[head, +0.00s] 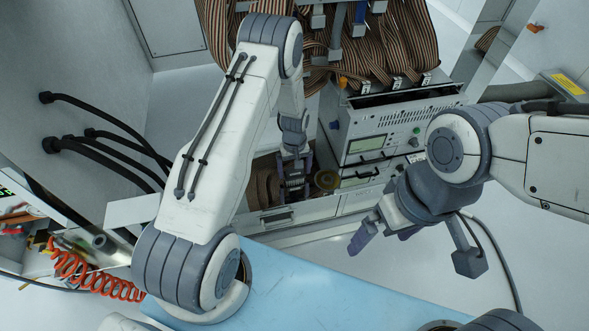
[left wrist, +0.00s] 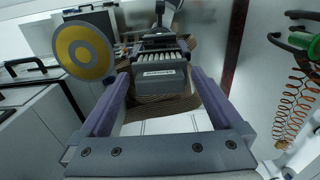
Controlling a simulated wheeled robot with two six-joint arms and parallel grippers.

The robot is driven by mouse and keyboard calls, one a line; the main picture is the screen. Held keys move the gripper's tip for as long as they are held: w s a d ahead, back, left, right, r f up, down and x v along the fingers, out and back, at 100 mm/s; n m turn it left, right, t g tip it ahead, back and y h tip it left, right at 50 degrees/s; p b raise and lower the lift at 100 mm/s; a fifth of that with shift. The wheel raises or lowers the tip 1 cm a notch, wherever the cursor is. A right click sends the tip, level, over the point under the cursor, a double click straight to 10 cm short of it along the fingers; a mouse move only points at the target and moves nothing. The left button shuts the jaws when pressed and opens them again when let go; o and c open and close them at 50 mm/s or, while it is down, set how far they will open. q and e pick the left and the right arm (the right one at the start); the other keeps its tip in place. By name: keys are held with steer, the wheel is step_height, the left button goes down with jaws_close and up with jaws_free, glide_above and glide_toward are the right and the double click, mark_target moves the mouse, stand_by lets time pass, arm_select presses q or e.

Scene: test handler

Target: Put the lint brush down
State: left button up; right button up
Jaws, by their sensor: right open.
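The lint brush (left wrist: 160,78) is a dark grey block with a white label and pale bristle-like rows on its far side. It sits between the purple fingertips of my left gripper (left wrist: 157,76), which look shut on it. In the head view my left gripper (head: 294,172) points down into the open front of the equipment rack, and the brush is small and hard to make out there. Whether the brush touches anything below it cannot be told. My right gripper (head: 384,236) is open and empty, in front of the rack at the right.
A yellow and grey disc (left wrist: 84,52) is close left of my left gripper; it also shows in the head view (head: 327,180). Instrument boxes (head: 385,130) and striped ribbon cables (head: 390,50) crowd the rack. A light blue surface (head: 310,290) is clear in front.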

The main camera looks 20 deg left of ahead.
mark_target(298, 176)
arm_select(q)
steer(key=shift+f+b, duration=0.3)
steer(key=shift+b, duration=0.2)
steer(key=r+p, duration=0.5)
steer(key=r, duration=0.5)
steer(key=shift+w, duration=0.2)
steer(key=shift+r+p, duration=0.35)
steer(key=shift+r, duration=0.05)
steer(key=shift+f, duration=0.2)
steer(key=f+b, duration=0.1)
steer(key=f, duration=0.2)
steer(key=f+b, duration=0.2)
steer(key=f, duration=0.1)
steer(key=f+b, duration=0.2)
steer(key=f, duration=0.1)
steer(key=shift+s+f, duration=0.25)
steer(key=shift+f, duration=0.25)
steer(key=r+p, duration=0.2)
steer(key=r, duration=0.2)
steer(key=shift+d+r, duration=0.1)
steer(key=shift+d, duration=0.1)
steer(key=shift+s+d+r+p, duration=0.15)
steer(key=shift+d+r+p, duration=0.15)
steer(key=shift+d, duration=0.2)
